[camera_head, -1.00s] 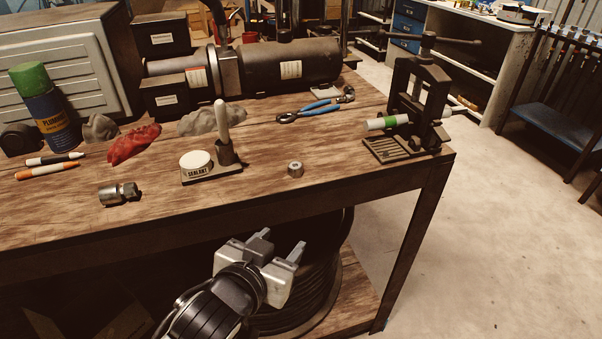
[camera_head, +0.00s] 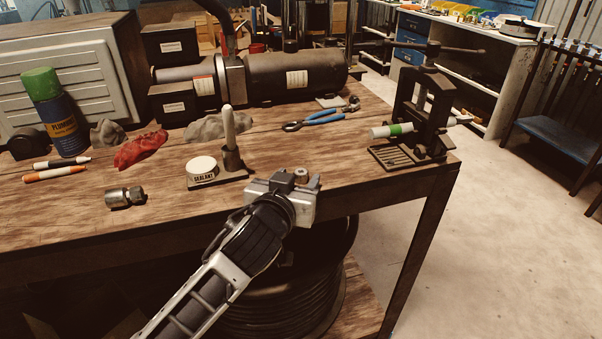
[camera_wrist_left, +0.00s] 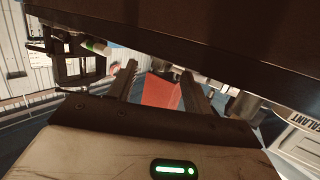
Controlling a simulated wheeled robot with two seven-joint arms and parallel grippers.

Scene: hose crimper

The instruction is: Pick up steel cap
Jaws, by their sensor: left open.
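The steel cap (camera_head: 301,174) is a small grey metal cylinder standing near the front edge of the wooden bench top. My left gripper (camera_head: 299,181) is open at the bench's front edge, and in the head view the cap shows between its fingertips. I cannot tell whether the fingers touch it. In the left wrist view both fingers (camera_wrist_left: 159,71) stand apart with a reddish patch between them; I cannot make out the cap clearly there. My right gripper is not in view.
The sealant holder (camera_head: 204,181) stands left of the gripper, and a metal fitting (camera_head: 125,197) lies farther left. Pliers (camera_head: 315,120) lie behind. A black press (camera_head: 428,110) with a white-green tube (camera_head: 391,131) stands at the right corner. The bench edge (camera_head: 370,192) is just below.

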